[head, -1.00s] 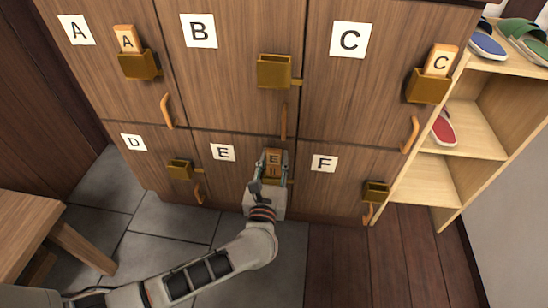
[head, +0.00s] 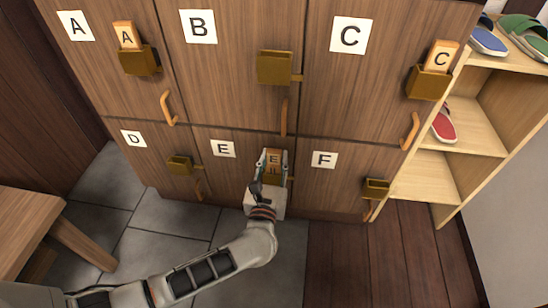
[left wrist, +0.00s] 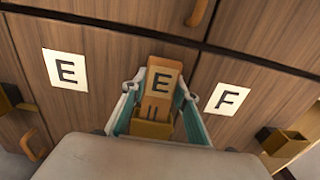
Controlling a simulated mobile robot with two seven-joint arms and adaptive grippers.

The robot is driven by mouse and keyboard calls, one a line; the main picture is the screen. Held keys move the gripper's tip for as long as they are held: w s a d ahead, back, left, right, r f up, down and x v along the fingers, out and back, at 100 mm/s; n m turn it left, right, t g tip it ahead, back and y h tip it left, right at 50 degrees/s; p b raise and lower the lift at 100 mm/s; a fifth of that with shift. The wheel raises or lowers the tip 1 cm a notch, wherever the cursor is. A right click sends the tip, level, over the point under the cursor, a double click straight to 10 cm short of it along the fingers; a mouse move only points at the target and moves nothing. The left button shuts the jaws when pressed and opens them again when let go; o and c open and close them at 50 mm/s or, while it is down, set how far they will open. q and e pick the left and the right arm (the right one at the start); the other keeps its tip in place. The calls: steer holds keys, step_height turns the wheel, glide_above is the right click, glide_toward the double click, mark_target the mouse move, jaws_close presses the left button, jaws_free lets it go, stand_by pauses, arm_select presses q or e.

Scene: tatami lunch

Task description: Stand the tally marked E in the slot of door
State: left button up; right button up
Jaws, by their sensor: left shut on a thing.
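The wooden tally marked E (head: 273,160) stands upright in front of the lower middle door, right of that door's white E label (head: 223,149). My left gripper (head: 271,168) is shut on the tally, one finger on each side. In the left wrist view the tally (left wrist: 160,82) shows its E upright between the teal-lined fingers (left wrist: 153,110). The brass slot box (left wrist: 150,128) of door E covers the tally's lower end, which appears to be inside it; how deep is hidden. My right gripper is out of view.
Brass boxes of doors A (head: 139,62) and C (head: 428,84) hold tallies; those of B (head: 274,69), D (head: 180,165) and F (head: 376,189) look empty. Curved handles stick out near the boxes. A slipper shelf (head: 465,130) stands right, a wooden table (head: 25,225) left.

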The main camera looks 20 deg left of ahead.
mark_target(274, 169)
arm_select(q)
steer(key=shift+f, duration=0.3)
steer(key=shift+f, duration=0.1)
steer(key=shift+f, duration=0.7)
steer(key=shift+f, duration=0.1)
steer(key=shift+f, duration=0.45)
steer(key=o, duration=1.9)
steer(key=shift+c, duration=0.2)
